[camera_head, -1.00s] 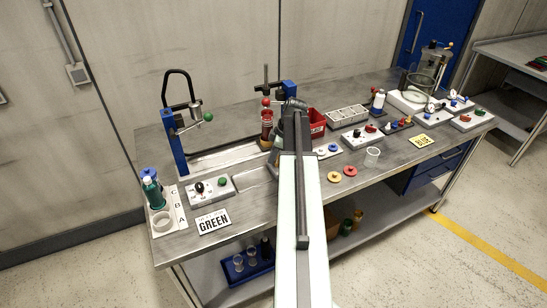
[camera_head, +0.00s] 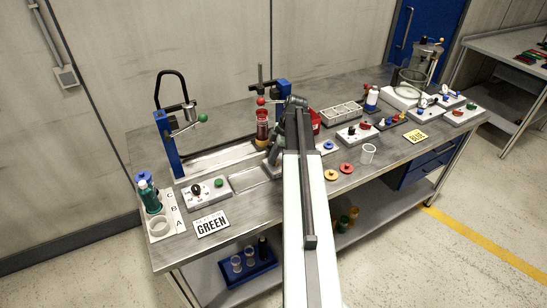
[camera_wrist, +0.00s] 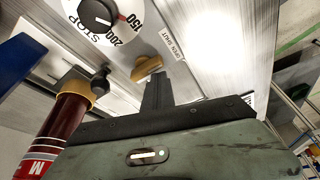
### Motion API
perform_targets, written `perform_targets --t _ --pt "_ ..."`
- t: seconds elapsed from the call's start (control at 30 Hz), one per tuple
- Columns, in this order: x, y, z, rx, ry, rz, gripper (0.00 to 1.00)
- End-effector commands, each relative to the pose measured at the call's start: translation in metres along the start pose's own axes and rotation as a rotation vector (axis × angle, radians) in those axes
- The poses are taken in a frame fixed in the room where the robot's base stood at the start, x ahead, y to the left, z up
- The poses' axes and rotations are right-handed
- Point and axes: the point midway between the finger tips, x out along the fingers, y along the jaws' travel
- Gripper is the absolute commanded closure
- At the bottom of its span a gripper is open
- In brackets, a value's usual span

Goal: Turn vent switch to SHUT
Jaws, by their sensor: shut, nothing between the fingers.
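In the wrist view, a tan knob (camera_wrist: 145,69), which looks like the vent switch, sits on a grey metal panel beside a label reading OPEN SHUT (camera_wrist: 172,42). My gripper (camera_wrist: 157,82) has its narrow dark fingers shut and empty. Their tips overlap the lower edge of the knob in the picture; I cannot tell whether they touch it. The knob's exact setting is unclear. In the head view my gripper (camera_head: 275,154) is beside the red cylinder, and the switch is hidden behind my arm.
A STOP dial (camera_wrist: 97,14) with a black knob is at the upper left of the wrist view. A dark red cylinder with a brass collar (camera_wrist: 72,100) stands close on the left. In the head view, a switch box (camera_head: 206,190) and GREEN sign (camera_head: 211,224) lie left on the bench.

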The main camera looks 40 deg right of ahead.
Motion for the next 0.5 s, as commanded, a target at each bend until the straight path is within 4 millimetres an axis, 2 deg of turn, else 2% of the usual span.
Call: perform_targets --t 0.5 --pt "0.0035 0.0019 -0.0092 -0.016 -0.002 -0.005 1.0"
